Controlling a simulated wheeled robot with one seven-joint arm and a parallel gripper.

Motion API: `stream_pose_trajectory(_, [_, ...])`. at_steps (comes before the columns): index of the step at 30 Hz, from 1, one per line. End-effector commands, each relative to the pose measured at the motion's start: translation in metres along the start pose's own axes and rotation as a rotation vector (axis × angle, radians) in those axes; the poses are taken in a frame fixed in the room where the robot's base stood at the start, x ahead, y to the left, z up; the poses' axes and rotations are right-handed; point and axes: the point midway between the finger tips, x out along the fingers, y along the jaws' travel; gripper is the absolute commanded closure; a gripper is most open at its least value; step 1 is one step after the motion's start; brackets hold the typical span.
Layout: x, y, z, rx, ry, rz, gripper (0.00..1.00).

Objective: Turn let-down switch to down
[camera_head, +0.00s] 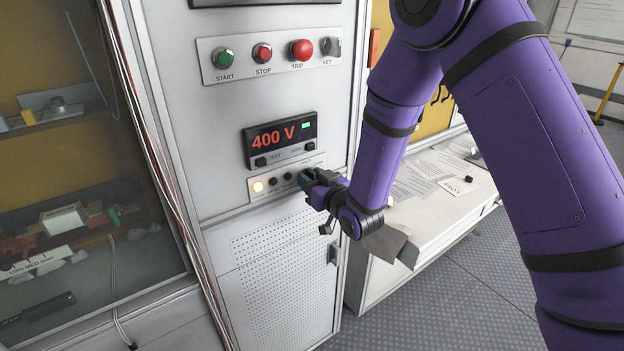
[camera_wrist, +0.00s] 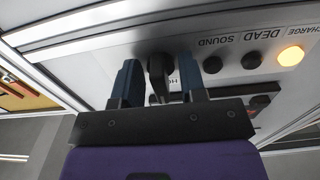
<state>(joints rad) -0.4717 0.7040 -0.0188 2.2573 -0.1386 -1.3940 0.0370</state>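The let-down switch is a dark knob (camera_wrist: 159,68) on a pale label strip (camera_wrist: 213,62) in the wrist view. My gripper (camera_wrist: 160,78) is open, with one blue-grey finger on each side of the knob. A gap shows between the knob and each finger. The label by the knob is mostly covered, so its setting is hard to read. In the head view my gripper (camera_head: 310,183) is at the right end of the strip (camera_head: 258,196) and hides the switch.
A lit round lamp (camera_head: 258,187) and dark round indicators sit left of the gripper. Above are a red 400 V display (camera_head: 283,136) and START, STOP, TRIP and KEY controls. A perforated panel (camera_head: 280,245) is below. A bench with papers (camera_head: 440,185) stands to the right.

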Motion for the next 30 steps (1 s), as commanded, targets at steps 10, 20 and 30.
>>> stream_pose_trajectory(10, [-0.0001, -0.0001, 0.0001, 0.0, 0.0, 0.0, 0.94])
stream_pose_trajectory(20, [-0.0002, 0.0, 0.0001, 0.035, 0.0, 0.0, 0.94])
stream_pose_trajectory(30, [-0.0004, 0.0008, 0.0001, 0.253, 0.0, 0.002, 0.94])
